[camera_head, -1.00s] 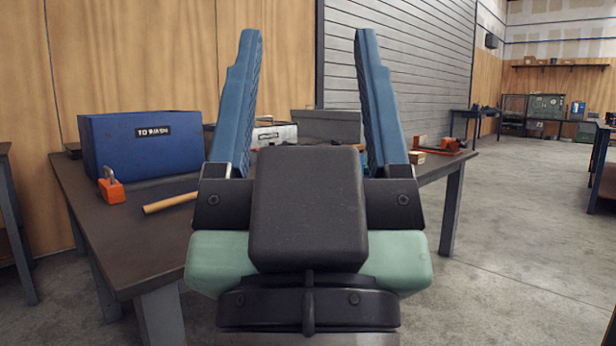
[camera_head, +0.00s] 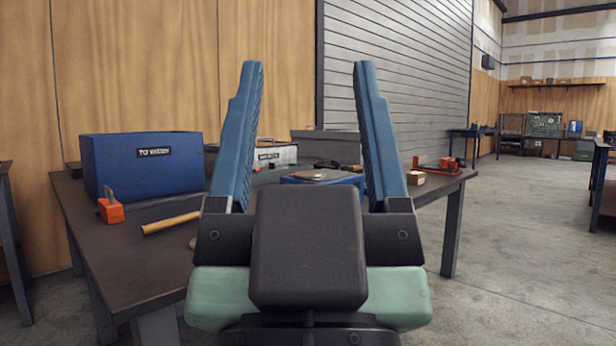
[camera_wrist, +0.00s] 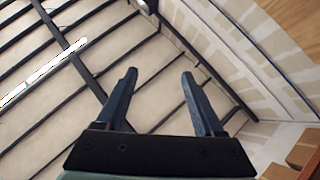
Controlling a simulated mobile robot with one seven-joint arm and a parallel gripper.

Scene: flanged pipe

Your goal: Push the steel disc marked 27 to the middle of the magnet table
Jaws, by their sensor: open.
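My gripper (camera_head: 308,66) points upward in the head view, its two blue fingers spread wide with nothing between them. In the wrist view my gripper (camera_wrist: 158,72) is also open and empty. Beyond the fingers, on the workbench, stands a low blue block (camera_head: 350,181), which may be the magnet table. A flat round disc (camera_head: 316,175) seems to lie on its top. No number can be read on it. My gripper hides the front of the block and is apart from it.
The dark workbench (camera_head: 120,260) holds a blue bin (camera_head: 140,168), an orange-based block (camera_head: 110,208), a wooden handle (camera_head: 170,223), grey boxes (camera_head: 325,146) behind, and a red tool (camera_head: 437,167) at right. Open concrete floor (camera_head: 520,240) lies right of the bench.

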